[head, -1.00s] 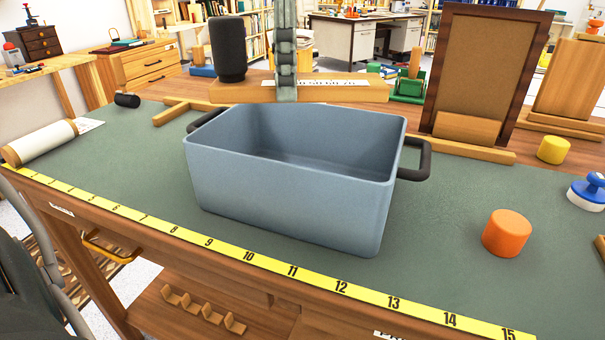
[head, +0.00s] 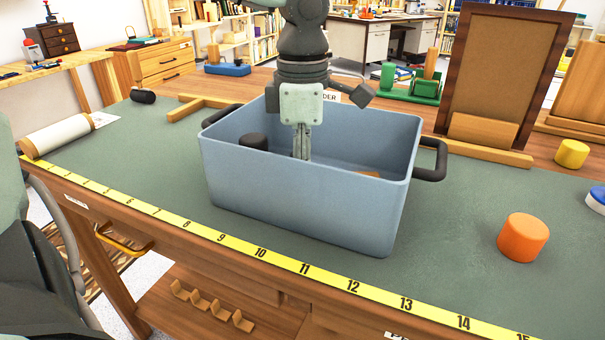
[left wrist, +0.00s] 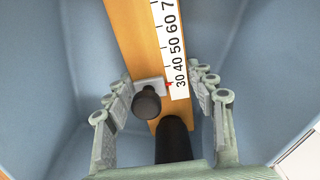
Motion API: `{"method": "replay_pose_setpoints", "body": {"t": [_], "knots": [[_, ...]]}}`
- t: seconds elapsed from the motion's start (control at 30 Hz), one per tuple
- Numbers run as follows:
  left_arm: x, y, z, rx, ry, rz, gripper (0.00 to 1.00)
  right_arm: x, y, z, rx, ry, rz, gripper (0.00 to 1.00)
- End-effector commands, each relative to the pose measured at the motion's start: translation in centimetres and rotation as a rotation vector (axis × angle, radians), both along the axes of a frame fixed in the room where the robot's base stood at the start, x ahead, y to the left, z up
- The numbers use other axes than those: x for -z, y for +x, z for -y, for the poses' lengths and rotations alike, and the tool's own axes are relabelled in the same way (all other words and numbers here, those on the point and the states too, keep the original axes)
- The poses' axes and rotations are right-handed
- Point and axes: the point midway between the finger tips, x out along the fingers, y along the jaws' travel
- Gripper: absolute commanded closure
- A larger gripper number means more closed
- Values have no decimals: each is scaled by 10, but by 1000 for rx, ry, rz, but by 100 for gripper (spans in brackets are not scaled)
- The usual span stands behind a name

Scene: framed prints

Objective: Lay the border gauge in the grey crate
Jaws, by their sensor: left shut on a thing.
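The grey crate (head: 300,205) stands on the bench, open at the top, with a black handle at each end. The border gauge is a wooden bar with a white number scale and black knobs. It is inside the crate; in the head view its black knob (head: 253,142) and a bit of its wood (head: 370,174) show above the near wall. My left gripper (head: 302,150) reaches down into the crate, shut on the gauge. In the left wrist view the fingers (left wrist: 163,88) flank the bar (left wrist: 135,35). The near wall hides whether the gauge touches the floor. My right gripper is out of view.
A yellow tape rule (head: 260,252) runs along the bench front. An orange cylinder (head: 523,238) and a yellow one (head: 571,153) stand to the right. A framed board (head: 503,75) stands behind right, a paper roll (head: 57,135) lies left. Green mat is clear around the crate.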

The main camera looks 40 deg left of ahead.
Motion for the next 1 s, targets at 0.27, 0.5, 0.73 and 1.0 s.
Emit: {"method": "replay_pose_setpoints", "body": {"t": [0.27, 0.5, 0.73, 1.0], "knots": [[0, 0, 0, 0, 0, 1, 96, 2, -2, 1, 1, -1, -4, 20], [3, 0, 0, 0, 0, 0, 42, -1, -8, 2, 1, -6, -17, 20], [2, 0, 0, 0, 0, 0, 24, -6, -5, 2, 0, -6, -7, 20], [0, 0, 0, 0, 0, 0, 24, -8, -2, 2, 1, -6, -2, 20]]}}
